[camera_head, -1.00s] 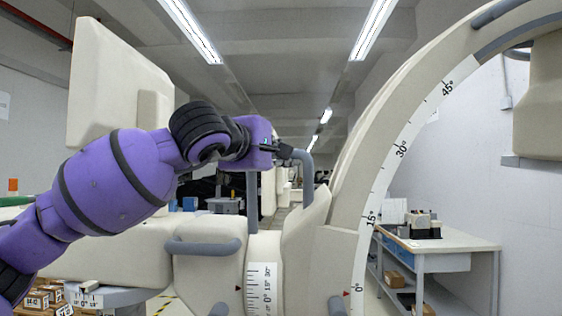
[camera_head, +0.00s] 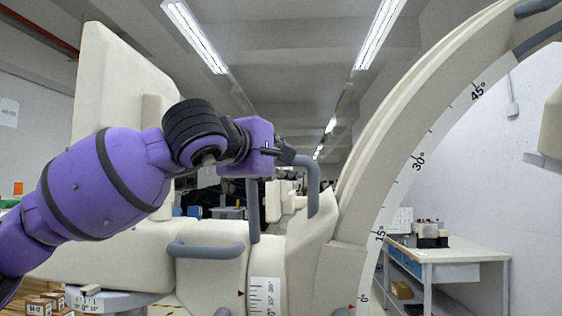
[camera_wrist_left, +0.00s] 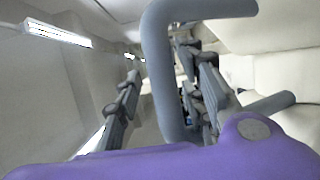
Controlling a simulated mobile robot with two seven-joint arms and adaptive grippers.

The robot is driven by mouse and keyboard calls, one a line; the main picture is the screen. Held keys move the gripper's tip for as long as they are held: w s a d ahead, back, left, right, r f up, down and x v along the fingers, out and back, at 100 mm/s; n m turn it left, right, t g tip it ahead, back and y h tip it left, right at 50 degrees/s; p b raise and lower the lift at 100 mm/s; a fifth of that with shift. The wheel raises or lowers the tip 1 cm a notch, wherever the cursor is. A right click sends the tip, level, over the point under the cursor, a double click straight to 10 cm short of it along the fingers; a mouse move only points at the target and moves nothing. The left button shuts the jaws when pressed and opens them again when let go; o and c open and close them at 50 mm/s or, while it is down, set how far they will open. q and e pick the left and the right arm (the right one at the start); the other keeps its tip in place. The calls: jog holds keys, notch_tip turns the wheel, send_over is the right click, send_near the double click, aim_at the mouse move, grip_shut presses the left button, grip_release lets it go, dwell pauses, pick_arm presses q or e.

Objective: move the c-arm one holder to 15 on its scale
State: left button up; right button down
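The pale C-arm holder (camera_head: 300,250) stands in the middle of the head view. A grey bent handle (camera_head: 313,190) rises from it. My left gripper (camera_head: 291,155) is at the top of the handle. In the left wrist view the handle (camera_wrist_left: 165,75) passes between the two dark fingers, which stand apart; a gap shows on the left finger's side. My right gripper is not in view.
The large C-arm arc (camera_head: 400,165), with its own degree scale, curves up at the right. A second grey handle (camera_head: 205,250) sticks out left of the column. A white side table (camera_head: 450,252) with equipment stands at the right. Small boxes (camera_head: 45,305) lie at lower left.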

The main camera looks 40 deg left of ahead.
pick_arm(q)
jog(key=shift+s+d+r, duration=0.1)
jog(key=shift+s+d, duration=0.1)
jog(key=shift+s, duration=0.1)
jog(key=shift+s, duration=0.1)
jog(key=s+d, duration=0.1)
jog(key=s, duration=1)
jog(key=shift+s+d+r, duration=0.15)
jog(key=shift+d+r, duration=0.15)
dwell(0.4)
